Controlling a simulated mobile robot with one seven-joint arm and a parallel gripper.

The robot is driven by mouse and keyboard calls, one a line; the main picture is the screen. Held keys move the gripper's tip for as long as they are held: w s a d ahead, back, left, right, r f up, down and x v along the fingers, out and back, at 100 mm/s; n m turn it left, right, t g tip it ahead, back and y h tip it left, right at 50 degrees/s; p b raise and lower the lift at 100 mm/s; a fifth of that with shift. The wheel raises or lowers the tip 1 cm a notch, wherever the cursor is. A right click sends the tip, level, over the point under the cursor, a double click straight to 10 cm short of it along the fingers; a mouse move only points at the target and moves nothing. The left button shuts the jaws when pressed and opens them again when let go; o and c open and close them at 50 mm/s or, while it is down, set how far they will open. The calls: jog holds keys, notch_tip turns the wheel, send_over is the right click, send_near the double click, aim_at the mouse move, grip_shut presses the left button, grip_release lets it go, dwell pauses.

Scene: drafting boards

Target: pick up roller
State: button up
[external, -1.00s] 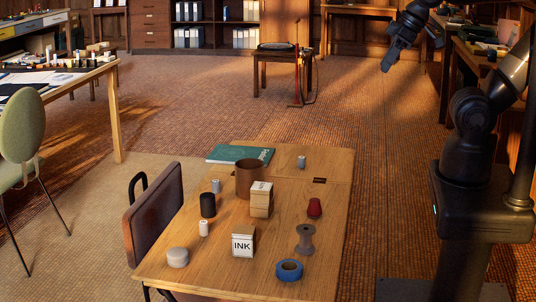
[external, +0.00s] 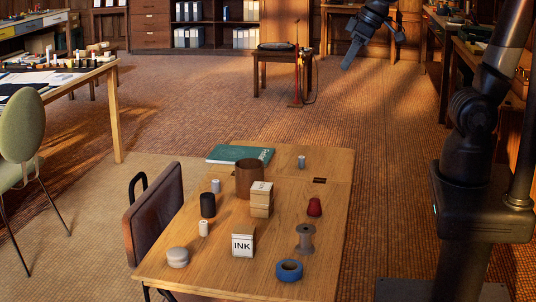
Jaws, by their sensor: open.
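No object on the wooden table (external: 262,205) can be told for certain as the roller. A grey spool-shaped piece (external: 305,239) stands upright near the table's right edge and is the closest in form. A small grey cylinder (external: 301,162) stands at the far end, and another (external: 215,186) stands on the left. My gripper (external: 374,48) is open and empty, high in the air beyond the table's far right corner. It is far from everything on the table.
A blue tape ring (external: 289,270), an INK box (external: 243,245), a red cone (external: 314,207), stacked boxes (external: 261,205), a brown cup (external: 249,179), a black cylinder (external: 208,205) and a teal book (external: 239,154) share the table. A brown chair (external: 153,215) adjoins its left side.

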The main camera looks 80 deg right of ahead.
jog(key=w+a+f, duration=0.2)
jog(key=w, duration=0.3)
jog(key=w+a+f, duration=0.2)
jog(key=w, duration=0.4)
send_over(204, 222)
jog(key=s, duration=0.4)
notch_tip(204, 222, down, 25)
jog(key=shift+g+h, duration=0.3)
jog(key=shift+g, duration=0.1)
jog(key=x, duration=0.5)
jog(key=shift+w+d+f, duration=0.1)
jog(key=shift+d+f, duration=0.1)
jog(key=shift+f, duration=0.1)
jog(key=shift+a+x, duration=0.15)
jog(key=shift+x, duration=1.15)
jog(key=shift+a+x, duration=0.15)
jog(key=shift+x, duration=1.15)
jog(key=shift+w, duration=0.1)
jog(key=shift+r, duration=0.1)
grip_shut()
